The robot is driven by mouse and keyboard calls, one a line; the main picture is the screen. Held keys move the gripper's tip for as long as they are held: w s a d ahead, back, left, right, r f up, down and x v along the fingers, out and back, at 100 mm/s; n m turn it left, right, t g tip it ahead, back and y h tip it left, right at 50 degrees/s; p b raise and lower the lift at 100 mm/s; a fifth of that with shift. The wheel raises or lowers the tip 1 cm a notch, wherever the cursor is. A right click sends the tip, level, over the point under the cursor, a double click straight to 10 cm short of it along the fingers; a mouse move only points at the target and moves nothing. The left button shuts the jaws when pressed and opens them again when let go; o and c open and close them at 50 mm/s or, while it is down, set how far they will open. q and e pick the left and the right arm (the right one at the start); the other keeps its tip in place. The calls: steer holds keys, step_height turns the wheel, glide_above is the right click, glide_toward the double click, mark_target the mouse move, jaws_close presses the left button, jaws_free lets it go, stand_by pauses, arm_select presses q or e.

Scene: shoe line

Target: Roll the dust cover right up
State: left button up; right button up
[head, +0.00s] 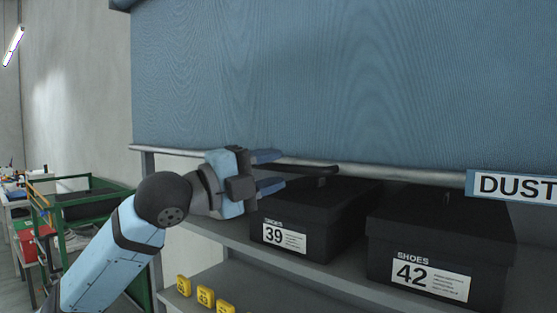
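The blue dust cover (330,75) hangs across the upper part of the shelf in the head view. A grey bar (410,175) runs along its lower edge, with a label reading "DUST" (510,187) at the right. A dark handle (318,169) sits by the bar near the middle. My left gripper (270,171) is at the bar, its two blue fingers apart, one above the other, pointing right toward the handle. The handle's left end is close to the fingers; I cannot tell whether they touch it. My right gripper is not in view.
Black shoe boxes marked 39 (305,225) and 42 (440,250) stand on the grey shelf (345,283) below the cover. Several yellow tags (205,296) line a lower level. A green-framed cart (75,240) stands at the left.

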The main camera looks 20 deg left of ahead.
arm_select(q)
steer(key=shift+x, duration=0.85)
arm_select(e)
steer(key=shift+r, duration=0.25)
arm_select(q)
steer(key=shift+c, duration=0.5)
